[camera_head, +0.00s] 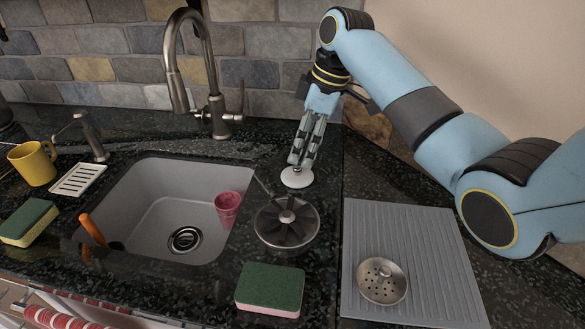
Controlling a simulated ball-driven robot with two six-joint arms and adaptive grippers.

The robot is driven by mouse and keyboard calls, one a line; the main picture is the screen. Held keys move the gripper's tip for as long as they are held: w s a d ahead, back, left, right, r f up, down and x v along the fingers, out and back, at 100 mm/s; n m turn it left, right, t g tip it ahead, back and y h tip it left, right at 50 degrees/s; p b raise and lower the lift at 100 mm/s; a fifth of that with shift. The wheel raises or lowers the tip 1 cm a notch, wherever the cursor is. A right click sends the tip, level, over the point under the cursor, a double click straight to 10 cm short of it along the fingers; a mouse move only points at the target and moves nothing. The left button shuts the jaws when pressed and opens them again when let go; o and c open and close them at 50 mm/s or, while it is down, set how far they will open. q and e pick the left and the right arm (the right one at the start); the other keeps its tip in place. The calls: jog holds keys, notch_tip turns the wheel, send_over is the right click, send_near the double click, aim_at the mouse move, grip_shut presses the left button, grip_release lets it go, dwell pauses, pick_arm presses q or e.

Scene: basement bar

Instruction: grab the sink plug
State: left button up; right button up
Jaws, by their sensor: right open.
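My right gripper (300,160) points down on the counter behind and right of the sink. Its jaws are open, with the fingertips just above a small round white disc (297,178), which looks like the sink plug. My left gripper is not in view.
A tap (190,70) rises behind. A green sponge (270,287) lies in front. A metal strainer (382,280) sits on a ridged grey mat (435,240). A yellow mug (33,163) stands left.

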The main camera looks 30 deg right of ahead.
aim_at(297, 167)
jog(key=shift+a+f, duration=0.2)
jog(key=shift+f, duration=0.5)
jog(key=shift+w+f, duration=0.15)
jog(key=shift+f, duration=0.25)
jog(key=x, duration=0.5)
jog(key=shift+d+f, duration=0.15)
jog(key=shift+f, duration=0.2)
jog(key=c, duration=0.4)
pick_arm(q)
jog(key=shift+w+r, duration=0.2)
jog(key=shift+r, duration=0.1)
pick_arm(e)
jog(key=c, duration=0.9)
